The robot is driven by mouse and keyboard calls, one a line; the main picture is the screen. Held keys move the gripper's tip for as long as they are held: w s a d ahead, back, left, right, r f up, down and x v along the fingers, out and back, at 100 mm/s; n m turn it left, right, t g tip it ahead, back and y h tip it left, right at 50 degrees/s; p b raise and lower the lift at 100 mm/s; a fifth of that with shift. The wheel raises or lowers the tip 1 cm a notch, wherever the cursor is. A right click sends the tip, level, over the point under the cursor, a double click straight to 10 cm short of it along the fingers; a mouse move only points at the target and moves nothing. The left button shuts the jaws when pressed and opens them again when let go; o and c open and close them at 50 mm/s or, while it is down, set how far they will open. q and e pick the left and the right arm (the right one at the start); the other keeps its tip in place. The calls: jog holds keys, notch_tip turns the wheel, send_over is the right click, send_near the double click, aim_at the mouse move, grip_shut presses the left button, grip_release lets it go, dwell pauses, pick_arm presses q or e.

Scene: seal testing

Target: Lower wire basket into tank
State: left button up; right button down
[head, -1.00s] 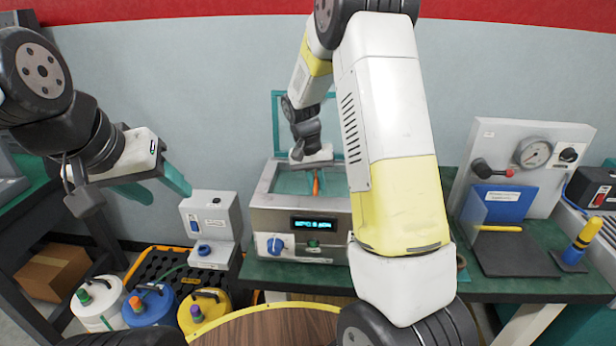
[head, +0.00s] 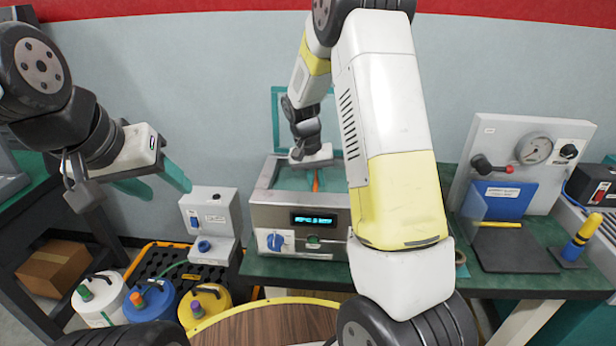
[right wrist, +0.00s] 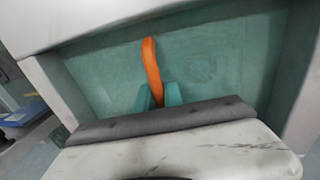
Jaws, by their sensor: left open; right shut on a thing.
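The tank (head: 300,213) is a grey metal box with a lit display and a blue knob, standing on the green bench. Its teal lid (head: 281,108) stands raised at the back. My right gripper (head: 316,172) is over the tank opening, shut on an orange handle (head: 316,183). In the right wrist view, the orange handle (right wrist: 151,68) stands between the teal fingers (right wrist: 160,97), with the tank's teal interior (right wrist: 215,62) behind. The wire mesh of the basket cannot be made out. My left gripper (head: 158,182) is open and empty at the left, away from the tank.
A white dispenser (head: 209,222) stands left of the tank. White, blue and yellow jugs (head: 152,301) stand below it by a black tray. A gauge panel (head: 525,150) and blue plate stand on the bench at right. My right arm hides the bench right of the tank.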

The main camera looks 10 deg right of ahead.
jog(key=shift+f, duration=0.1)
jog(key=c, duration=1.4)
grip_release()
jog(key=shift+r, duration=5.5)
